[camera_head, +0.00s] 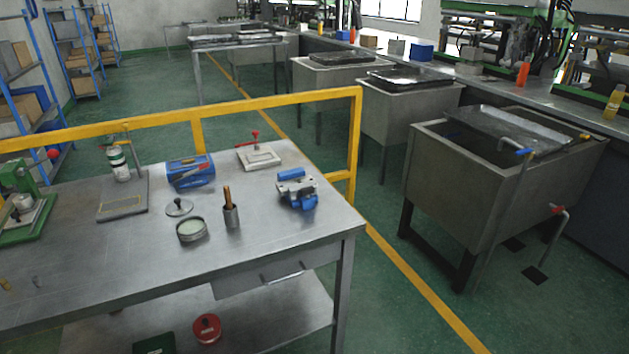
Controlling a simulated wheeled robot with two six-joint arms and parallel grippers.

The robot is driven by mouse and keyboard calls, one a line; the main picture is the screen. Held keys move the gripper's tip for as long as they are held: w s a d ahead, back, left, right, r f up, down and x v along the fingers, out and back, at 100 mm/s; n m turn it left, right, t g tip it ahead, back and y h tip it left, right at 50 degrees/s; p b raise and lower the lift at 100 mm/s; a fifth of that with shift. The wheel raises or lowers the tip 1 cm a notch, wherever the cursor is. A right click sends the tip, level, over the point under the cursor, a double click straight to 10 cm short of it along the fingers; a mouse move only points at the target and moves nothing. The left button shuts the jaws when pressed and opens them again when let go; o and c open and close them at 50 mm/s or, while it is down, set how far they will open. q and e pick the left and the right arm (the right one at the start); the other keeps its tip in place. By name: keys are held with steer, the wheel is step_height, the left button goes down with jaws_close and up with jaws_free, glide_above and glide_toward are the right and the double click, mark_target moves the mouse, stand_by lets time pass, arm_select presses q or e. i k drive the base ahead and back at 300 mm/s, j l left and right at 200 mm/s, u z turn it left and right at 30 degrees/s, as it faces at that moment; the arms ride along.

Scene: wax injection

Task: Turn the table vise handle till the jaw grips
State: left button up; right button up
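The blue and silver table vise (299,190) stands on the right part of the metal worktable (280,231), close to its right edge. Its grey jaws show on top, with a blue part above them. I cannot make out the vise handle or how wide the jaw gap is at this size. Neither of my grippers shows in the head view.
On the worktable are a cup with brown sticks (231,215), a round tin (191,230), a lid (179,207), a blue box (191,171) and a red-handled clamp (259,155). A yellow rail (270,103) runs behind. Metal sinks (470,180) stand to the right across a floor aisle.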

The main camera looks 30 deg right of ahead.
mark_target(307, 191)
steer(key=i+l+u, duration=0.15)
steer(key=l, duration=0.85)
steer(key=i+l+u, duration=0.1)
steer(key=l, duration=0.85)
steer(key=i+l+u, duration=0.15)
steer(key=l, duration=0.85)
